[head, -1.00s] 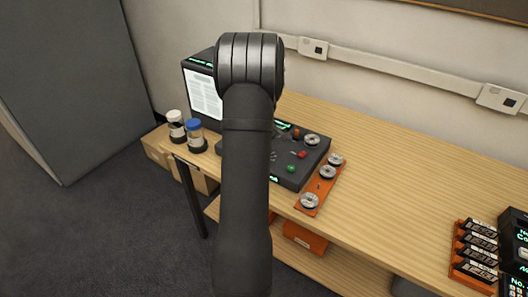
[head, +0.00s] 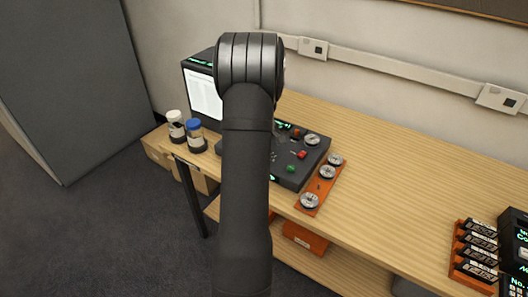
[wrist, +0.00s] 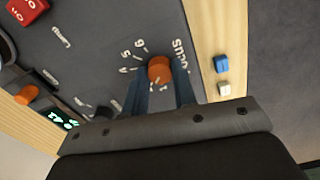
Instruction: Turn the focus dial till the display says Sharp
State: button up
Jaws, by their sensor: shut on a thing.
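My gripper (wrist: 160,84) is shut on the dial, one dark-blue finger on each side. In the head view my own arm hides the dial and gripper. The monitor (head: 203,98) behind the console (head: 298,180) shows a white page with faint lines. Small green text runs along its top edge, too small to read. A small display with green characters (wrist: 62,118) shows in the wrist view, also not readable.
An orange strip with metal reels (head: 318,188) lies to the right. The table (head: 400,180) is clear towards the right-hand rack.

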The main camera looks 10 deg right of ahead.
jog(key=o, duration=1)
notch_tip(320, 180, up, 18)
jog(key=shift+f, duration=0.25)
jog(key=shift+f, duration=0.1)
notch_tip(320, 180, down, 17)
jog(key=shift+f, duration=0.2)
jog(key=shift+r, duration=0.1)
